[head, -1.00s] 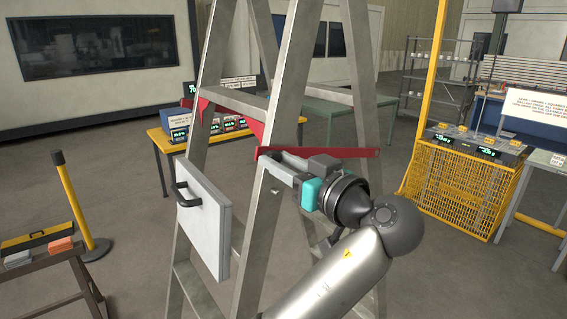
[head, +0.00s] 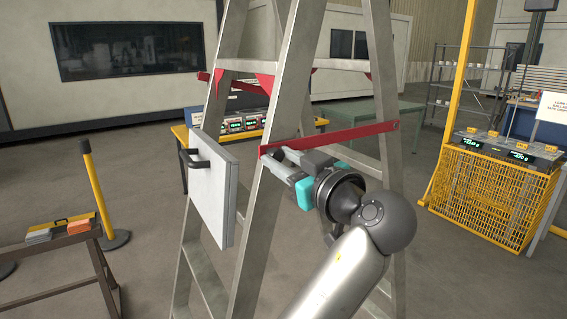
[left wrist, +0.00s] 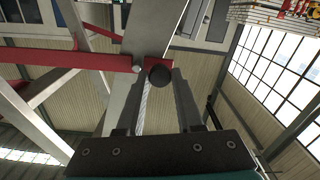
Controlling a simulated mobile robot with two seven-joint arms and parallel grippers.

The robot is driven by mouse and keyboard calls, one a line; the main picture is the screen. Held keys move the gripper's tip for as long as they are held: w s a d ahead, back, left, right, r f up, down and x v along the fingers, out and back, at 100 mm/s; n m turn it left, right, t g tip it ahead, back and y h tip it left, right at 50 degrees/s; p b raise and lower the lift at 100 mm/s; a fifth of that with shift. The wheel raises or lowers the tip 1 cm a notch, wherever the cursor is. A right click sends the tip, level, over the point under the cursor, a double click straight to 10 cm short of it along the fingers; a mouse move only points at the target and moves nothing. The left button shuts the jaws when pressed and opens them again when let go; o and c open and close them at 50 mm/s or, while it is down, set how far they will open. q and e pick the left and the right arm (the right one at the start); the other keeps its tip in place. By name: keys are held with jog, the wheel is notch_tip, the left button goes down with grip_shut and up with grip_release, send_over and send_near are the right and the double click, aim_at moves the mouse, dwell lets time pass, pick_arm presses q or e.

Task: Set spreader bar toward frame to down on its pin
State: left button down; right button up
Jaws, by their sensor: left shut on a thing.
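The frame (head: 276,105) is a tall grey A-shaped stand. A red spreader bar (head: 350,135) runs between its near leg and its right leg, sloping up to the right. My left gripper (head: 277,157) is at the bar's lower left end, beside the near leg, shut on that end. In the left wrist view, a dark round knob (left wrist: 160,75) lies at the fingertips beside a red piece and the grey leg. The fingers hide much of the held end, and I cannot tell how it sits on the pin. My right gripper is not in view.
A second red bar (head: 208,78) shows on the frame's left side. A grey panel with a black handle (head: 216,190) is beside the near leg. A yellow mesh cage (head: 490,195) stands right, a yellow post (head: 95,190) and trestle (head: 62,246) left. Bare floor lies between.

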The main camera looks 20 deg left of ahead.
pick_arm(q)
jog(key=shift+f, duration=0.4)
jog(key=shift+f, duration=0.1)
jog(key=c, duration=1)
grip_release()
jog(key=o, duration=0.5)
jog(key=shift+c, duration=0.2)
